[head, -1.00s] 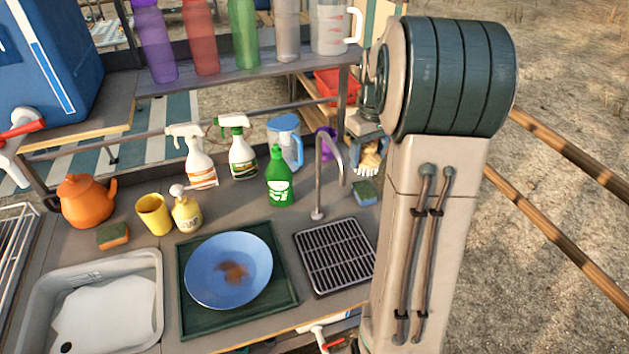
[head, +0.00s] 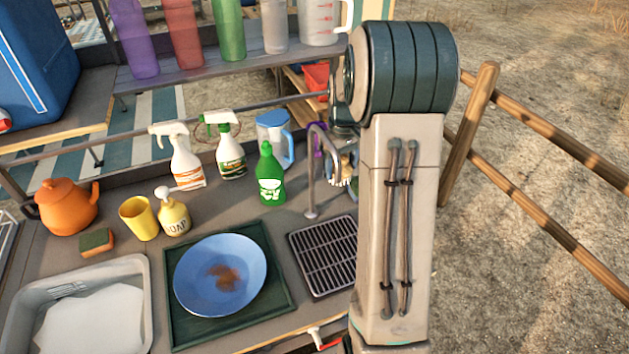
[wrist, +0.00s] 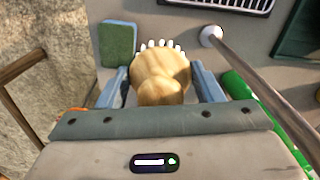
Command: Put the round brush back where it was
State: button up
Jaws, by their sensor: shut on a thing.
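My gripper (wrist: 160,88) is shut on the round brush (wrist: 160,75), one finger on each side of its pale wooden body. White bristles show at its far edge in the wrist view. In the head view the brush (head: 343,176) is partly hidden behind the tap and my arm, and my gripper (head: 344,150) is mostly hidden too. The brush is beside the tap (head: 311,205), over the right end of the counter. I cannot tell whether it touches the counter.
A green sponge (wrist: 118,45) lies left of the brush in the wrist view. The drain grate (head: 325,258) and the green bottle (head: 270,178) are near the tap. A blue plate (head: 220,275) sits on a dark green mat (head: 187,330). A wooden fence (head: 540,145) stands to the right.

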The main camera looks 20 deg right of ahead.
jog(key=w+a+f, duration=0.1)
jog(key=w, duration=0.1)
jog(key=w+a+f+p, duration=0.1)
jog(key=w+a+f, duration=0.2)
jog(key=w, duration=0.1)
jog(key=shift+w+a+f+p, duration=0.25)
jog(key=shift+w+f+p, duration=0.05)
jog(key=shift+w+f, duration=0.1)
jog(key=shift+s+f+p, duration=0.1)
jog(key=shift+f+p, duration=0.35)
jog(key=shift+f, duration=1.5)
jog(key=shift+f, duration=0.15)
jog(key=o, duration=0.9)
notch_tip(320, 180, up, 12)
jog(key=shift+r+b, duration=0.15)
jog(key=shift+b, duration=0.6)
